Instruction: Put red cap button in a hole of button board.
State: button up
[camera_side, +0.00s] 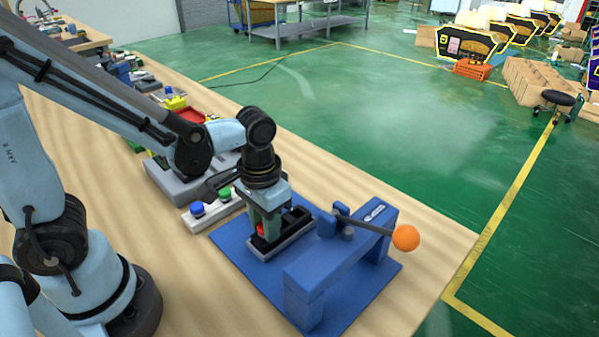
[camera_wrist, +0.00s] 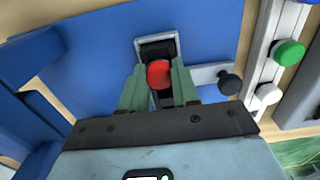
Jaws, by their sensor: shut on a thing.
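The red cap button (camera_side: 261,230) is between the fingers of my gripper (camera_side: 264,226), low over a grey-framed black holder (camera_side: 291,236) on a blue mat. In the wrist view, the red cap (camera_wrist: 159,74) shows from above between the two green fingers of my gripper (camera_wrist: 159,88), which are shut on it. I cannot tell whether its lower end still sits in the holder (camera_wrist: 157,47). The white button board (camera_side: 201,222) lies left of the mat, with a blue button and a green button on it. The board (camera_wrist: 262,58) also shows at the right in the wrist view.
A blue press stand (camera_side: 318,262) with a lever ending in an orange ball (camera_side: 405,238) stands right of the holder. The blue mat (camera_side: 236,246) is partly bare. A grey block (camera_side: 176,183) and cluttered parts lie behind the board.

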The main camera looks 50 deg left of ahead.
jog(key=shift+r, duration=2.55)
jog(key=w+a, duration=1.5)
jog(key=a, duration=0.1)
jog(key=shift+s+d+f, duration=0.15)
jog(key=shift+f, duration=1.2)
jog(key=shift+s+d+f, duration=0.1)
jog(key=shift+f, duration=1.25)
jog(key=shift+f, duration=0.8)
jog(key=o, duration=1)
jog(key=shift+c, duration=0.2)
